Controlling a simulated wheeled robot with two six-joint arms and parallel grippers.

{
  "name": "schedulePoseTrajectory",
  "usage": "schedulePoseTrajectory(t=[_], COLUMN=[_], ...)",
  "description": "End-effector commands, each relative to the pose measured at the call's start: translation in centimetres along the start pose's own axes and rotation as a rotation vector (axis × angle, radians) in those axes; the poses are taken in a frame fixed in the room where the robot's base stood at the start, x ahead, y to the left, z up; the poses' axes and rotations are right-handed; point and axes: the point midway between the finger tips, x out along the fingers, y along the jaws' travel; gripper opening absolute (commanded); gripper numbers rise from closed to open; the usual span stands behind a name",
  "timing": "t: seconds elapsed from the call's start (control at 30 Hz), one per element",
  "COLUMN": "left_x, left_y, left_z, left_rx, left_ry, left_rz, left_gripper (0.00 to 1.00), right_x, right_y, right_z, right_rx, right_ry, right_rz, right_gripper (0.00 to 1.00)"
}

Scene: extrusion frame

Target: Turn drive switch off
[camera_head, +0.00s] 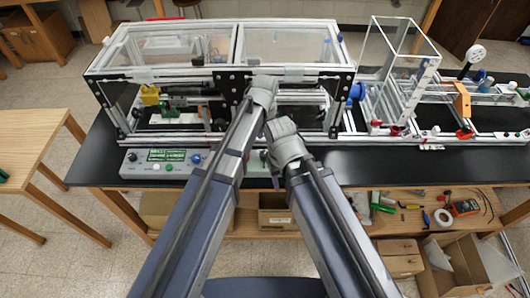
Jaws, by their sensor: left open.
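A pale control panel (143,171) runs along the front of the extrusion frame on the black bench. It carries green displays (166,155), a black knob (132,157), small white and green buttons and a blue knob (196,158). I cannot tell which control is the drive switch; my arms hide the panel's right part. My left gripper (264,86) is open, above the panel in front of the frame's middle post. Its fingers are hard to make out. My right gripper (284,133) is just below and right of it; its fingers are hidden, and nothing shows held.
The extrusion frame (160,75) has clear covers and stands behind the panel. A second rig with a clear box (398,50) is at the right. A wooden table (35,140) stands left. The black bench's front edge (400,175) is mostly clear.

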Motion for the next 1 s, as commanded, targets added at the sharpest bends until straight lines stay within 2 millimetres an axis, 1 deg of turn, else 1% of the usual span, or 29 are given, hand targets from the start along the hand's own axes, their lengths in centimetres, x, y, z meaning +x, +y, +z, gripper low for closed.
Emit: schedulePoseTrajectory(t=[0.03,0.17,0.4,0.53,0.7,0.97,1.0], left_x=[0.7,2.1,5.2,6.6,7.3,7.1,7.1], left_y=[0.0,0.0,0.0,0.0,0.0,0.0,0.0], left_z=[0.0,0.0,0.0,0.0,0.0,0.0,0.0], left_rx=[-0.001,-0.001,-0.002,-0.002,-0.002,-0.002,-0.002], left_ry=[0.000,0.000,0.000,0.000,0.000,0.000,0.000], left_rz=[0.000,0.000,0.000,0.000,0.000,0.000,0.000], left_gripper=[0.71,0.71,0.71,0.71,0.71,0.71,0.67], right_x=[0.7,2.1,5.2,6.6,7.2,7.1,7.1], right_y=[-0.1,-0.2,-0.5,-0.6,-0.7,-0.7,-0.7], right_z=[0.0,-0.1,-0.3,-0.4,-0.4,-0.4,-0.4], right_rx=[-0.001,-0.004,-0.006,-0.005,-0.005,-0.004,-0.004], right_ry=[0.000,0.000,0.000,0.000,0.000,0.000,0.000], right_rz=[0.000,0.001,0.001,0.001,0.001,0.001,0.001], right_gripper=[0.50,0.50,0.50,0.50,0.50,0.50,0.50])
